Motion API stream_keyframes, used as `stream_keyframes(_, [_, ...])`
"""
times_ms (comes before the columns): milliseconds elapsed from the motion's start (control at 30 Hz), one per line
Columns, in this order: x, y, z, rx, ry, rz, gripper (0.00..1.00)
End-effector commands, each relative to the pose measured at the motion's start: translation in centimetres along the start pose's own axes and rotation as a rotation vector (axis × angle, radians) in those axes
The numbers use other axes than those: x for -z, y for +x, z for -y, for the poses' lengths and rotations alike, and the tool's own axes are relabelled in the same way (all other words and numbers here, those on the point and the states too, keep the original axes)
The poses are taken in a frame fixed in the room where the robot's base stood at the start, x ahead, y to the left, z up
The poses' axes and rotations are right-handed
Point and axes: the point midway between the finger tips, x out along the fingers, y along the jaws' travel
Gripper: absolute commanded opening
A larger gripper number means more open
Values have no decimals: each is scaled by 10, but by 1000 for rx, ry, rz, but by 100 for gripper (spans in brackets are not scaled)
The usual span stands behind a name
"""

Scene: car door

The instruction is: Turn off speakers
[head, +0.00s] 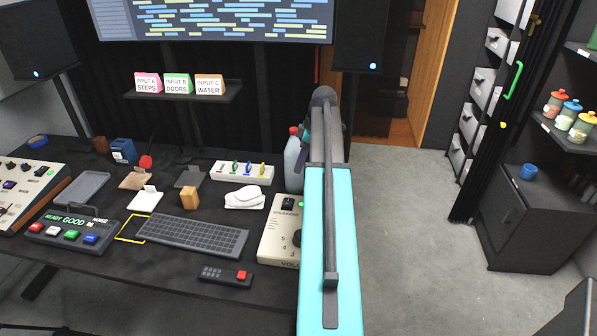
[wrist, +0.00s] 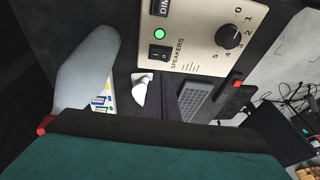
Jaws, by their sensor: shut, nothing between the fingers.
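The beige speaker control box (head: 276,247) stands at the desk's right edge in the head view, partly hidden by my arm. In the wrist view its panel (wrist: 200,58) carries a black rocker switch (wrist: 159,56) marked SPEAKERS, a lit green lamp (wrist: 160,34), a DIM button (wrist: 163,8) and a volume knob (wrist: 230,36). My gripper (wrist: 171,82) is shut and empty, its dark fingers just below the switch in the wrist view. Whether they touch the box I cannot tell. The left speaker (head: 40,40) and right speaker (head: 361,40) each show a blue light.
A grey bottle (head: 292,160) with a red cap stands behind the box, close to my gripper; it looms large in the wrist view (wrist: 88,62). A keyboard (head: 192,236), a remote (head: 226,276) and a white mouse-like object (head: 244,198) lie left of the box. Open floor lies right.

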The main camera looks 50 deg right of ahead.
Motion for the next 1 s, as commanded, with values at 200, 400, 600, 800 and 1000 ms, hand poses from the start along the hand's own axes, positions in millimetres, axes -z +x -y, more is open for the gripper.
stream_keyframes(200, [0, 20, 1, 2, 0, 0, 0])
stream_keyframes(400, [0, 41, 1, 2, 1, 0, 0])
stream_keyframes(600, [0, 63, 1, 2, 1, 0, 0])
stream_keyframes(800, [0, 85, 1, 2, 1, 0, 0])
stream_keyframes(1000, [-5, 104, 4, 2, 2, 0, 0])
